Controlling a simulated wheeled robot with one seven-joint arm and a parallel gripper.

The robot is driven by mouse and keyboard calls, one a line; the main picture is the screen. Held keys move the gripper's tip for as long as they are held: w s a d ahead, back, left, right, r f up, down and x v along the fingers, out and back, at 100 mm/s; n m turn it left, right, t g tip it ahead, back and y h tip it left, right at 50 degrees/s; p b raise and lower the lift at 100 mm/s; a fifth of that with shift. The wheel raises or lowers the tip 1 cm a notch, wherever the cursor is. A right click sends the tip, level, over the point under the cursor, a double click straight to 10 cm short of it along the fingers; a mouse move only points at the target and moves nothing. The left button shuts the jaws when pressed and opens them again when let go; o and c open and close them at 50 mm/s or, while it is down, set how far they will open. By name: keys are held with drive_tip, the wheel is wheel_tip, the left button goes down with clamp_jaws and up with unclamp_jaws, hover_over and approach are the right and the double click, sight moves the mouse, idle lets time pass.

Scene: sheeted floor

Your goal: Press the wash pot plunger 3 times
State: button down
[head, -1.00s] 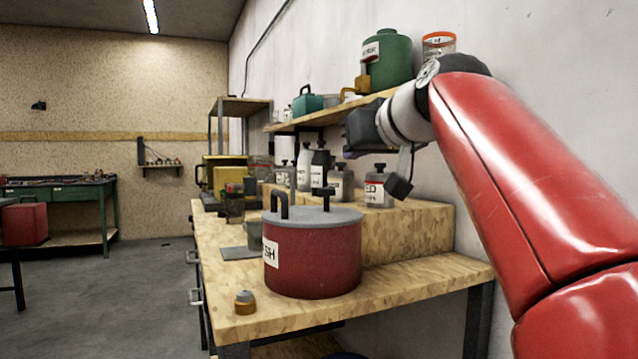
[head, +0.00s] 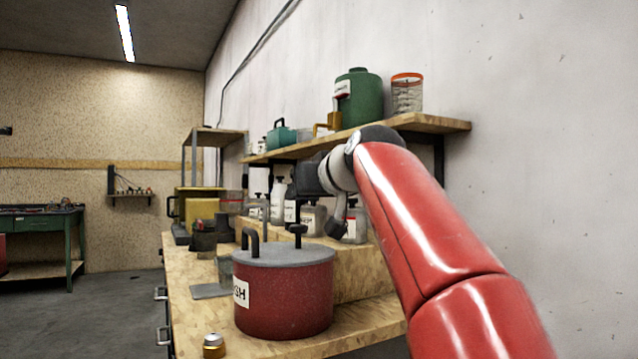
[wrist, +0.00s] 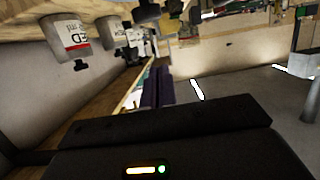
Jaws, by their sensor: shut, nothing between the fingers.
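The wash pot (head: 283,298) is a red round pot with a grey lid and a white label, partly readable as "SH". It stands on the wooden workbench in the head view. Its plunger, a black knob on a short stem (head: 298,230), rises from the lid, right of a black loop handle (head: 249,238). My gripper (wrist: 156,88) is shut and empty, its dark fingers together in the wrist view. In the head view its dark hand (head: 311,178) is above and behind the plunger in the picture, apart from it; the fingertips cannot be made out there. The wrist view does not show the pot.
Labelled bottles (head: 313,218) stand behind the wash pot. Floor is clear at left.

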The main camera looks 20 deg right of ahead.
sight(301, 230)
drive_tip(key=f, duration=0.1)
drive_tip(key=w+f, duration=0.1)
drive_tip(key=w+f+b, duration=0.1)
drive_tip(key=shift+a+f, duration=0.1)
drive_tip(key=shift+a, duration=0.15)
drive_tip(key=shift+f, duration=0.65)
drive_tip(key=shift+b, duration=0.3)
wheel_tip(301, 230, down, 3)
drive_tip(key=b, duration=0.2)
drive_tip(key=shift+w+b, duration=0.1)
drive_tip(key=shift+b, duration=0.2)
drive_tip(key=shift+r, duration=0.1)
wheel_tip(301, 230, up, 5)
drive_tip(key=p, duration=0.4)
drive_tip(key=shift+p, duration=0.35)
drive_tip(key=b+v, duration=0.2)
drive_tip(key=v, duration=0.8)
drive_tip(key=shift+f, duration=0.3)
